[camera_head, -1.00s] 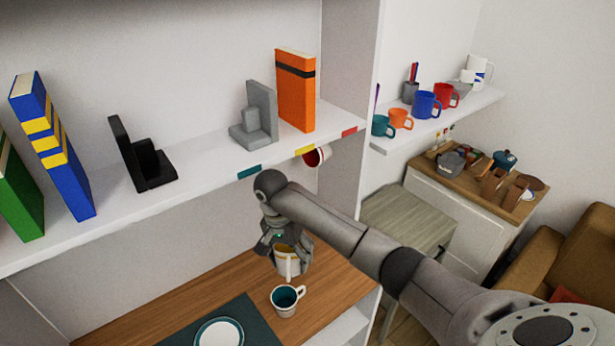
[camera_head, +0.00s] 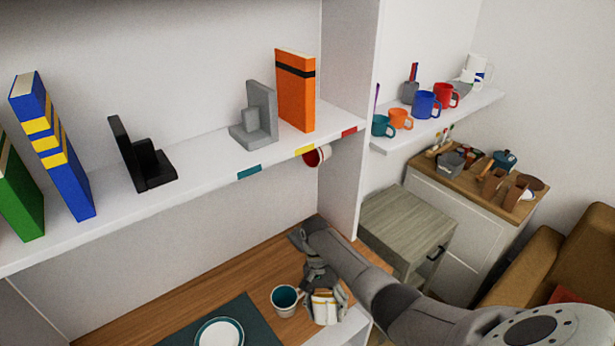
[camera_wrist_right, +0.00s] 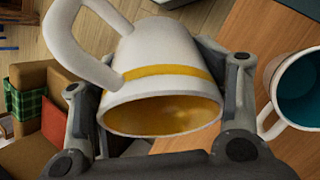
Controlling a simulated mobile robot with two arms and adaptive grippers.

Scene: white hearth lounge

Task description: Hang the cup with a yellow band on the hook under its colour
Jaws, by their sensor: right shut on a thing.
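The white cup with a yellow band (camera_wrist_right: 160,75) is held between the fingers of my right gripper (camera_wrist_right: 160,125), its yellow inside facing the wrist camera and its handle to the upper left. In the head view this cup (camera_head: 324,308) shows partly behind the right gripper (camera_head: 322,290), low at the right end of the wooden counter. The yellow label (camera_head: 305,151) is on the shelf's front edge, between a teal label (camera_head: 249,172) and a red label (camera_head: 349,132). A cup with a red inside (camera_head: 318,156) hangs beneath the shelf near the red label. The hook under yellow cannot be made out. My left gripper is out of view.
A white cup with a teal inside (camera_head: 286,300) stands on the wooden counter (camera_head: 190,297) just left of the held cup. A plate (camera_head: 219,332) lies on a dark mat. Books and bookends stand on the shelf above. A side wall bounds the right.

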